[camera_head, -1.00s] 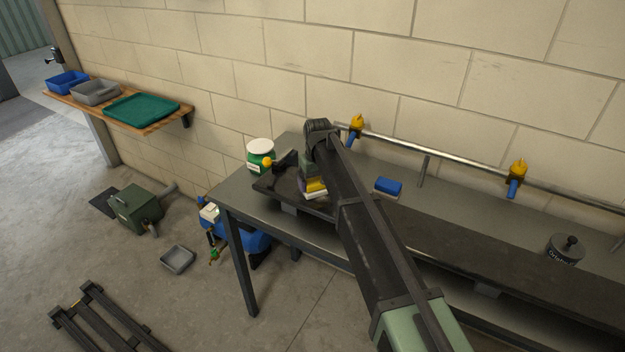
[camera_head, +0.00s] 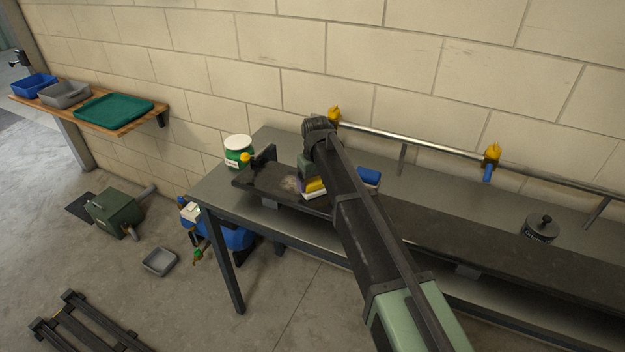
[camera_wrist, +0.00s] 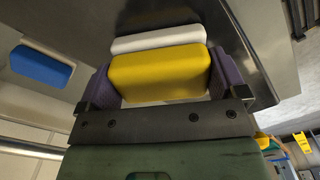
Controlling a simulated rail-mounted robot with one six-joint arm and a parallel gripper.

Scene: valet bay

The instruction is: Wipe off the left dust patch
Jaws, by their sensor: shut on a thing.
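A pale dust patch (camera_head: 291,183) shows on the left part of the long dark board (camera_head: 262,184) on the bench. It lies just left of my gripper (camera_head: 314,186). My gripper is shut on a yellow block with a white pad (camera_head: 314,194), low over the board. In the wrist view the yellow block (camera_wrist: 160,75) sits between the two purple fingers, with its white layer beyond it. I cannot tell whether the pad touches the board. My arm hides part of the board to the right of the gripper.
A blue block (camera_head: 369,177) lies behind my arm on the bench. A green tub with a white lid (camera_head: 238,150) stands at the bench's left end. A dark lidded pot (camera_head: 540,229) stands at the right. A metal rail (camera_head: 410,147) with yellow-and-blue fittings runs along the back.

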